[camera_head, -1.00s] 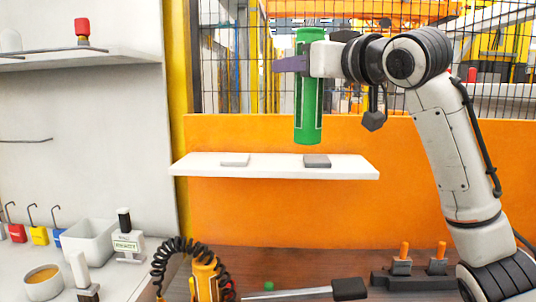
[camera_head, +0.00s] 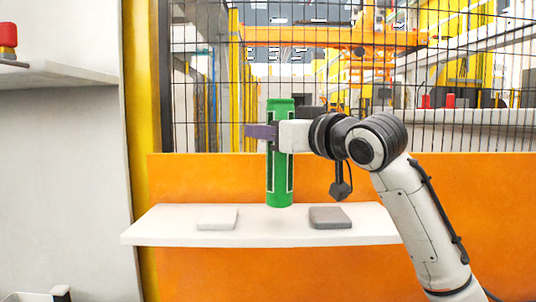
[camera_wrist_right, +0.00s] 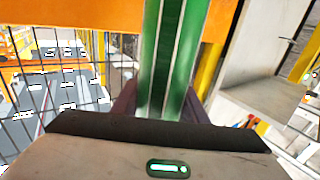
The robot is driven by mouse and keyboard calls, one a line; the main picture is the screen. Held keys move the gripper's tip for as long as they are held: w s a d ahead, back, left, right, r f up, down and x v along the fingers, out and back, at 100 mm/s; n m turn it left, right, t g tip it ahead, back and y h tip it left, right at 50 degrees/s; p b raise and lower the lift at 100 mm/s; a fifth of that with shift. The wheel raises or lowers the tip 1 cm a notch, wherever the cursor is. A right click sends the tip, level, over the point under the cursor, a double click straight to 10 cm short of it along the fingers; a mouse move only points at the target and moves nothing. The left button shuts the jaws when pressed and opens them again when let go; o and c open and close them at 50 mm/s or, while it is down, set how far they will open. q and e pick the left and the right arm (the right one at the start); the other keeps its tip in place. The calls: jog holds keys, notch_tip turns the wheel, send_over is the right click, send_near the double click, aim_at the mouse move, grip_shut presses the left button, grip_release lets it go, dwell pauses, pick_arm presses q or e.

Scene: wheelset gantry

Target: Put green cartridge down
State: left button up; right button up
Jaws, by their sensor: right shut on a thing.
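The green cartridge (camera_head: 280,185) is an upright green cylinder with pale vertical strips. Its lower end is at the white wall shelf (camera_head: 185,237), between a light pad and a darker grey pad. I cannot tell for sure whether it rests on the shelf or hangs just above it. My right gripper (camera_head: 268,132), with purple fingers, is shut around the upper part of the cartridge, coming from the right. The cartridge (camera_wrist_right: 172,60) also fills the middle of the right wrist view. My left gripper is not in view.
A light pad (camera_head: 217,218) lies on the shelf left of the cartridge, and a grey pad (camera_head: 330,217) lies to the right. An orange panel (camera_head: 210,180) and a wire fence (camera_head: 200,110) stand behind. Another shelf (camera_head: 70,72) with a red-topped item is at the left.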

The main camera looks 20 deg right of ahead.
jog(key=shift+f, duration=1.85)
jog(key=o, duration=1.3)
jog(key=shift+f, duration=0.1)
pick_arm(q)
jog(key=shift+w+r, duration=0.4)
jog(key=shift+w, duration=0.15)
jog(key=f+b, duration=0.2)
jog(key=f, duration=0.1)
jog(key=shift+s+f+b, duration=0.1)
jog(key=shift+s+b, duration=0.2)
jog(key=shift+b, duration=0.05)
pick_arm(e)
jog(key=v, duration=1.2)
